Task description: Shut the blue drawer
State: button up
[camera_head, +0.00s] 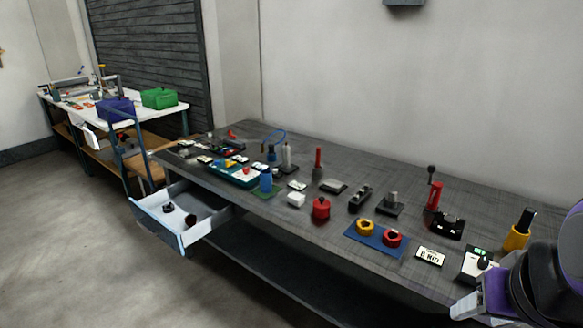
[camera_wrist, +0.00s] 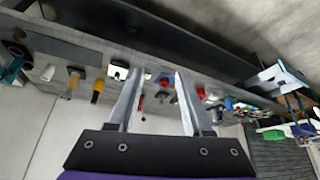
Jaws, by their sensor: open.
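The pale blue drawer (camera_head: 158,229) is pulled out from under the left part of the grey workbench (camera_head: 400,190) in the head view. Several small dark items lie inside it. The drawer also shows at the upper right of the wrist view (camera_wrist: 277,76), far from my fingers. My gripper (camera_wrist: 159,72) is open, with nothing between its two pale fingers. In the head view my arm's end is at the lower right, by the right part of the bench and well away from the drawer.
Tools, red and yellow rolls and a blue mat (camera_head: 376,236) cover the bench top. A wooden chair (camera_head: 147,165) stands behind the drawer. A second table (camera_head: 165,113) with a blue bin (camera_head: 116,109) and a green bin (camera_head: 159,98) is farther back. The floor in front is clear.

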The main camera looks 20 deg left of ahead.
aim_at(211, 210)
jog(key=j+u, duration=0.1)
jog(key=u, duration=1.7)
jog(key=i+j, duration=0.1)
jog(key=i, duration=0.9)
